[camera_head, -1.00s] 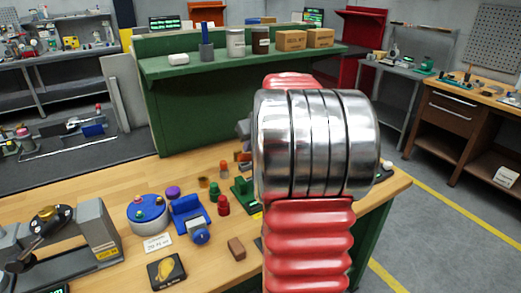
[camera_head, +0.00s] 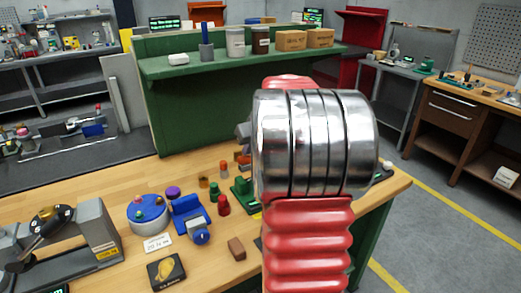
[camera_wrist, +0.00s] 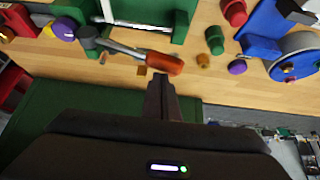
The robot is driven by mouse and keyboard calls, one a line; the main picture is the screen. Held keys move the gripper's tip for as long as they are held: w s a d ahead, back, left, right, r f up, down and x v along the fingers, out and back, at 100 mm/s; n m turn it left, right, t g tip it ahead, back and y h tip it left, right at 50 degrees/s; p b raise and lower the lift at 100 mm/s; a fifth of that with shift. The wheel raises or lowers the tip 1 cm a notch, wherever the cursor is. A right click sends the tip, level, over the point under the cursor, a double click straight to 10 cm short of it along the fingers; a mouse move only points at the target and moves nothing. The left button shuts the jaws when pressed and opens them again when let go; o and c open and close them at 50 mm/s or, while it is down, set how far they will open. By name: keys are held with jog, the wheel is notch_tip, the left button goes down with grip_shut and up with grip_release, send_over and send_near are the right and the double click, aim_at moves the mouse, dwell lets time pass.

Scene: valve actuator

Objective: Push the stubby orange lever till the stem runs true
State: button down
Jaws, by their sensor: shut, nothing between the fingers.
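The orange lever (camera_wrist: 164,63) shows in the wrist view as a short orange grip on a metal shank, which runs left to a dark grey hub (camera_wrist: 88,39). A green fixture (camera_wrist: 150,32) with a pale metal rod (camera_wrist: 135,24) lies just beyond it; I cannot tell whether this rod is the stem. My gripper (camera_wrist: 161,78) is shut and empty, its tips right beside the orange grip; whether they touch is unclear. In the head view my arm hides most of the valve; part of the green fixture (camera_head: 241,192) shows at its left.
Beside the green fixture stand red pieces (camera_wrist: 235,13), a green piece (camera_wrist: 214,40), a purple knob (camera_wrist: 237,67) and a blue vise-like part (camera_wrist: 262,28). A yellow-and-purple knob (camera_wrist: 63,29) is at the left. The wooden bench (camera_head: 120,185) has a brown block (camera_head: 236,248) near its front.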

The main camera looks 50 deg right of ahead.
aim_at(247, 159)
jog(key=shift+w+a+f, duration=0.1)
jog(key=shift+a+f, duration=0.1)
jog(key=shift+f, duration=1)
jog(key=shift+a+f, duration=0.2)
jog(key=shift+f, duration=1)
dwell(1.4)
jog(key=shift+r, duration=0.15)
dwell(0.5)
jog(key=shift+s+d+r, duration=0.15)
jog(key=shift+d+r, duration=0.25)
jog(key=shift+r, duration=1.05)
jog(key=shift+s+d+r, duration=0.1)
jog(key=shift+d+r, duration=0.35)
jog(key=shift+r, duration=1.05)
jog(key=shift+s+d+r, duration=0.15)
jog(key=shift+d+r, duration=0.25)
jog(key=shift+r, duration=1.05)
jog(key=shift+r, duration=2.5)
